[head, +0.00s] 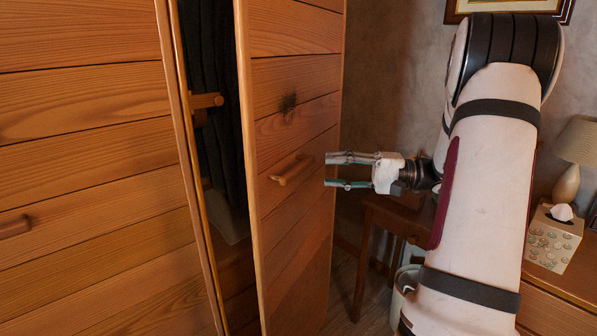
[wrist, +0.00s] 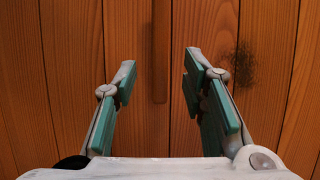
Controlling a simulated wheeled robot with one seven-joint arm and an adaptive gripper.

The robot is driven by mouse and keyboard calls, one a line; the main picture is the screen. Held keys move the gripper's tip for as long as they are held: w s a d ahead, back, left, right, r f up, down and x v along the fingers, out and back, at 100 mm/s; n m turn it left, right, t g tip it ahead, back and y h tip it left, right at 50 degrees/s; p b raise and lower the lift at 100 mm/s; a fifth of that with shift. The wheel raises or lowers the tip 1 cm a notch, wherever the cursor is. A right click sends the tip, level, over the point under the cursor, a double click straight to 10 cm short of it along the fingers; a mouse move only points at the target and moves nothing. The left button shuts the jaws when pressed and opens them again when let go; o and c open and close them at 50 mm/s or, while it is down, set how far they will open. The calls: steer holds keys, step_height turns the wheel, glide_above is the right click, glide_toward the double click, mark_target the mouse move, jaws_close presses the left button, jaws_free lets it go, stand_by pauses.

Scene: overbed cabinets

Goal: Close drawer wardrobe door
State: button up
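The wardrobe door (head: 298,120) is a wooden plank door that stands partly open. A dark gap (head: 215,140) shows dark hanging clothing inside. The door has a wooden handle (head: 291,170) on its outer face and a dark smudge above it. My gripper (head: 335,171) is open, its fingers pointing left at the door close to the handle, with no contact that I can make out. In the wrist view the open fingers (wrist: 158,80) are spread in front of the planks, and the handle (wrist: 160,50) shows upright between and beyond them.
Another wooden door panel (head: 90,170) with a handle is at the left. At the right, a wooden dresser (head: 560,290) carries a tissue box (head: 553,238) and a lamp (head: 577,155). A small wooden table (head: 385,215) stands behind my arm.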

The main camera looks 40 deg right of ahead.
mark_target(303, 169)
steer(key=x, duration=0.8)
steer(key=shift+w+a, duration=0.1)
steer(key=shift+a, duration=0.15)
jaws_close()
